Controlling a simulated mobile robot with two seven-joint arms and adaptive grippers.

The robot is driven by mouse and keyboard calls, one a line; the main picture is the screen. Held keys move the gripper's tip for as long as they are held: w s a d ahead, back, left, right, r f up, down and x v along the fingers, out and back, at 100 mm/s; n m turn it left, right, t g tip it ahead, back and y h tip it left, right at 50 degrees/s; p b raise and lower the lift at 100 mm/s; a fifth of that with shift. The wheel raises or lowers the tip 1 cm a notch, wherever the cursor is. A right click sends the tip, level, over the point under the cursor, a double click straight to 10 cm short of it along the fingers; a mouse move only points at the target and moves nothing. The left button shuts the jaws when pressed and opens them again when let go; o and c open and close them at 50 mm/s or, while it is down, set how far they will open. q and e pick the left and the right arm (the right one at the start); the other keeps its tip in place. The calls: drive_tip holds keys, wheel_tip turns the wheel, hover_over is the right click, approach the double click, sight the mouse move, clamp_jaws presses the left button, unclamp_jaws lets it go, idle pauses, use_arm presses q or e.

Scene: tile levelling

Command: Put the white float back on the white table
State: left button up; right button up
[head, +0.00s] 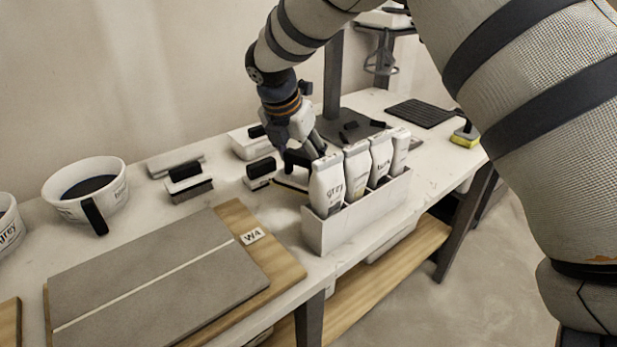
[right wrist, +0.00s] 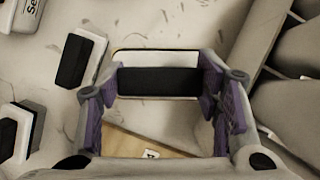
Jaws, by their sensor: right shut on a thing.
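My right gripper (head: 308,148) is over the white table (head: 228,190), behind the bottle holder. In the right wrist view its purple-padded fingers (right wrist: 160,98) are shut on the black handle (right wrist: 158,82) of the white float. The float's white body (right wrist: 155,58) shows just beyond the handle. In the head view the fingers and bottles partly hide the float (head: 296,160). It is low over the table or touching it; I cannot tell which. My left gripper is not in view.
A white holder (head: 335,232) with several labelled bottles stands close in front of the gripper. Black-handled blocks (head: 260,172) (head: 188,182) lie to the left. A bucket (head: 86,190) and tiled board (head: 150,280) are further left. A black mat (head: 420,113) lies right.

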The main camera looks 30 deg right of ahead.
sight(301, 176)
drive_tip(key=shift+f, duration=2)
drive_tip(key=shift+f, duration=0.15)
drive_tip(key=o, duration=1.5)
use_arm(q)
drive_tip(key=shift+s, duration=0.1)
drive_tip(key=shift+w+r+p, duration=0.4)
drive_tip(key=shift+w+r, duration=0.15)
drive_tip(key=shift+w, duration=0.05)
use_arm(e)
drive_tip(key=v, duration=1.2)
drive_tip(key=shift+s, duration=0.1)
